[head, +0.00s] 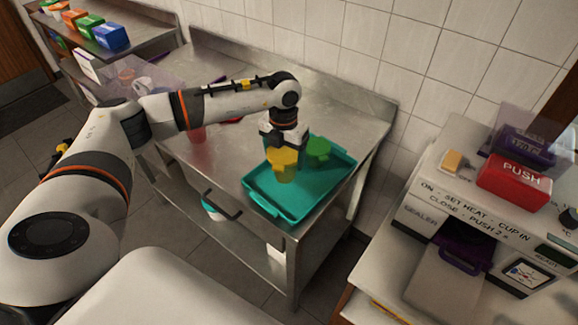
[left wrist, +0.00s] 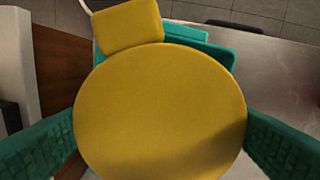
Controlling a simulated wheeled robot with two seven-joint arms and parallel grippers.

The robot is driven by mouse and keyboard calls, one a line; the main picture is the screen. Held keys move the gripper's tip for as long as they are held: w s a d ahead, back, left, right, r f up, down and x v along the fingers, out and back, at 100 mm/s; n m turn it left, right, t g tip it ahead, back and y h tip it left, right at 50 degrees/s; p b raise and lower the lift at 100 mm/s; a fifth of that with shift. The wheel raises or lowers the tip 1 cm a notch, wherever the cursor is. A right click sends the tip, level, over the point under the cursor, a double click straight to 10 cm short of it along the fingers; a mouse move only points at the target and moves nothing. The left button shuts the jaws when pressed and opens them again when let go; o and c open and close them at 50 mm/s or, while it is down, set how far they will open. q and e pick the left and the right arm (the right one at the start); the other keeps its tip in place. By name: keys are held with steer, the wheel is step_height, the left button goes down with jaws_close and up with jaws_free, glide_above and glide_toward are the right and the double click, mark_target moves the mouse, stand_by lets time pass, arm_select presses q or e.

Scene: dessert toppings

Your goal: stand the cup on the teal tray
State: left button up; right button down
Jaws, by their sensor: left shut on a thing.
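A yellow cup (head: 284,172) with a flat yellow top and a side tab is in my left gripper (head: 284,148), over the teal tray (head: 262,205). In the left wrist view the round yellow top (left wrist: 160,100) fills the middle, between my two teal fingers. The gripper is shut on the cup. The cup looks upright. I cannot tell whether its base touches the tray, because its underside is hidden. A strip of teal tray (left wrist: 218,48) shows behind the cup in the wrist view.
A sealer machine (head: 440,215) stands on the counter at right. The tray's front part is clear.

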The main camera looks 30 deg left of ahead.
mark_target(288, 175)
arm_select(q)
steer(key=shift+f, duration=0.9)
step_height(288, 175, down, 3)
steer(key=shift+f+p, duration=0.15)
steer(key=shift+p, duration=0.65)
steer(key=shift+f, duration=0.3)
arm_select(e)
steer(key=shift+a+r, duration=0.25)
steer(key=shift+r, duration=0.25)
steer(key=shift+a+r, duration=0.25)
steer(key=shift+r, duration=0.2)
